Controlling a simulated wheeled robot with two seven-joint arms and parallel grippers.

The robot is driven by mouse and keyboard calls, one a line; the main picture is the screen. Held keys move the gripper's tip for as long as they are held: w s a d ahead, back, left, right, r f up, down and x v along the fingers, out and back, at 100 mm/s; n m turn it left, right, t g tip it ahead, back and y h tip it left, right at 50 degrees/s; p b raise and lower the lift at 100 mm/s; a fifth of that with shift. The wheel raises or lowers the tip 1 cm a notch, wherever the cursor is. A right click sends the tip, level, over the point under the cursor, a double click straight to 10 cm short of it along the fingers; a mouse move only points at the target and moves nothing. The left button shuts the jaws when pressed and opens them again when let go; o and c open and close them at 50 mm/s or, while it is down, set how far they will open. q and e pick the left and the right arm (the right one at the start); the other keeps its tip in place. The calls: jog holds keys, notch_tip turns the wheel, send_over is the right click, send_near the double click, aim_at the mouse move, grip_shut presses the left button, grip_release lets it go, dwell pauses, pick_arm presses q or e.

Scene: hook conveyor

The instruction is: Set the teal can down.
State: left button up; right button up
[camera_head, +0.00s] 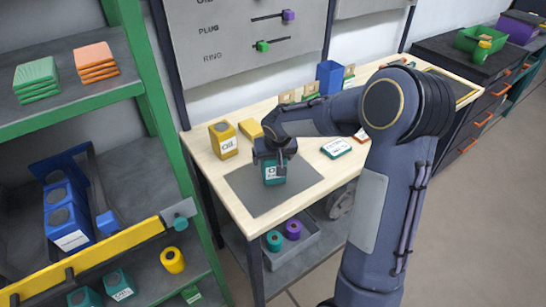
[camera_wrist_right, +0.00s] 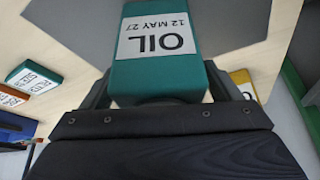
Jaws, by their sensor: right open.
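The teal can (camera_head: 273,175) has a white label and is upright on the grey mat (camera_head: 262,204) on the wooden table. In the right wrist view the teal can (camera_wrist_right: 160,72) shows its label, "OIL 12 MAY 27". My right gripper (camera_head: 274,158) is over the top of the can, with its fingers (camera_wrist_right: 158,90) on either side of it. The jaws are open and not clamped on the can. The can's underside is hidden, but it appears to rest on the mat. My left gripper is in neither view.
A yellow oil can (camera_head: 223,140) and a yellow block (camera_head: 250,129) stand behind the mat. A labelled teal-edged box (camera_head: 336,148) lies to the right. A blue bin (camera_head: 329,76) stands at the back. The mat's front is bare. A green shelf rack (camera_head: 150,85) stands left.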

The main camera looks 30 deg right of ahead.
jog(key=shift+r, duration=0.15)
jog(key=shift+r, duration=0.25)
jog(key=v, duration=1.1)
jog(key=s+a+n+y, duration=0.1)
jog(key=s+a, duration=0.4)
jog(key=s, duration=0.7)
jog(key=s+a+f+n+t+y, duration=0.1)
jog(key=s+a+y, duration=0.3)
jog(key=s, duration=0.9)
jog(key=shift+s+a+f, duration=0.15)
jog(key=shift+a+f, duration=0.15)
jog(key=shift+a, duration=0.4)
jog(key=shift+c, duration=0.2)
